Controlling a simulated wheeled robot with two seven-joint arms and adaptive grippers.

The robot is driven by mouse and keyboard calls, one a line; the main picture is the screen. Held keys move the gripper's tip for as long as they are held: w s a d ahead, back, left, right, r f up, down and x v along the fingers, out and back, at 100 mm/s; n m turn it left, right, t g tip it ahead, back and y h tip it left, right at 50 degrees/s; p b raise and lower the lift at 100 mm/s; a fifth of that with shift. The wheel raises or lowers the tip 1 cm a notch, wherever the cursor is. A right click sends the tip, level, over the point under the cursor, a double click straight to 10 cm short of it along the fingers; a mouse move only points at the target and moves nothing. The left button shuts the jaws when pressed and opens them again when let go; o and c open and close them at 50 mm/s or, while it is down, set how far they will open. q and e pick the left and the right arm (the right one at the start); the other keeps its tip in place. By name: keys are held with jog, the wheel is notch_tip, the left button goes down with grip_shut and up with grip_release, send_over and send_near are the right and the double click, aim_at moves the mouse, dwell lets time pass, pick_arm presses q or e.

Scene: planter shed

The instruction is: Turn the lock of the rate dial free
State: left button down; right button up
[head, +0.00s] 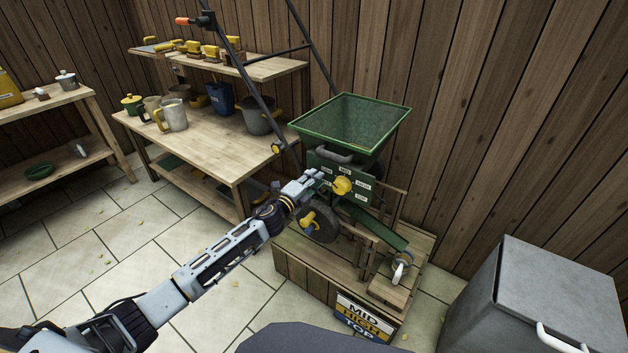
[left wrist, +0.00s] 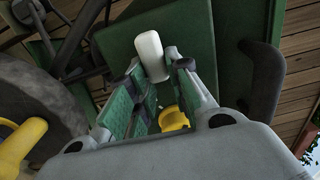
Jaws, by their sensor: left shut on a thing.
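The green seed machine has a panel with white labels, and the yellow rate dial (head: 342,186) sits on it. My left gripper (head: 317,176) reaches the left side of this panel, just left of the dial. In the left wrist view, the fingers (left wrist: 155,72) are closed on a white rounded knob (left wrist: 151,52), which looks like the dial's lock. The yellow dial (left wrist: 173,118) shows partly between the fingers there. The grip hides the knob in the head view, and its turn angle cannot be told. My right gripper is not in view.
The green hopper (head: 352,122) rises above the panel. A dark wheel with a yellow handle (head: 309,221) is close below my left gripper. A wooden stand (head: 300,258) carries the machine. A grey metal bin (head: 545,295) stands at right, and a workbench (head: 200,140) with mugs at left.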

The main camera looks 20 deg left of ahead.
pick_arm(q)
jog(key=c, duration=1.3)
grip_release()
jog(key=shift+v, duration=6)
